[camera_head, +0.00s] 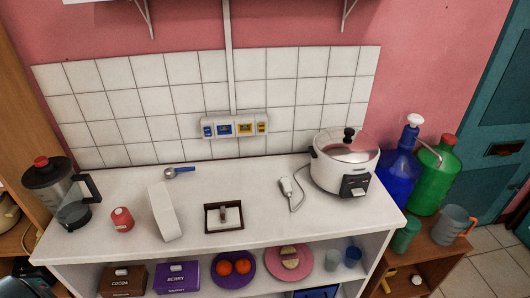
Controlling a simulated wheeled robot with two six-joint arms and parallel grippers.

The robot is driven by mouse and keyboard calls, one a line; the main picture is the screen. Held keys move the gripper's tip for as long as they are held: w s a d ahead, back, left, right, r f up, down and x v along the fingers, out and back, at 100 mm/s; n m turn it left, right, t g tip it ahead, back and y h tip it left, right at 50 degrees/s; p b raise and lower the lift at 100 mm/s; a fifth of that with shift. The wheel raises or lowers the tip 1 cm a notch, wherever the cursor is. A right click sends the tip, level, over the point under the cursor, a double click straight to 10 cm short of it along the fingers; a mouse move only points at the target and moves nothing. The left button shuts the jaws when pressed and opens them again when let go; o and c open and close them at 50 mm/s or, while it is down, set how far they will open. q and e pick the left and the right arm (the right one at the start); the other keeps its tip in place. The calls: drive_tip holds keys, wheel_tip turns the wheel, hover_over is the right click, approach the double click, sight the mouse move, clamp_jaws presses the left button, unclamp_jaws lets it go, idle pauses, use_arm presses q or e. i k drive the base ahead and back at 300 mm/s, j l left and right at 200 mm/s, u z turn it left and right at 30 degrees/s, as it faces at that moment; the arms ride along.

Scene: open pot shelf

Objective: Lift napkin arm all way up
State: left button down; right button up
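The napkin holder (209,228) is a dark, shallow tray on the white counter, near its front edge and left of centre. White napkins (233,222) lie in it. Its dark arm (222,212) shows as a small upright-looking piece over the napkins. The arm's exact angle is too small to tell. No gripper fingers show in the head view, and nothing is seen touching the holder or its arm.
Left of the holder stand a white block (164,211), a red timer-like item (122,220) and a blender (62,196). A corded white device (288,188) and a rice cooker (343,165) stand right. The counter around the holder is clear. Boxes and plates fill the shelf below.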

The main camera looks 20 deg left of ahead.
sight(223, 218)
drive_tip(key=u, duration=1.15)
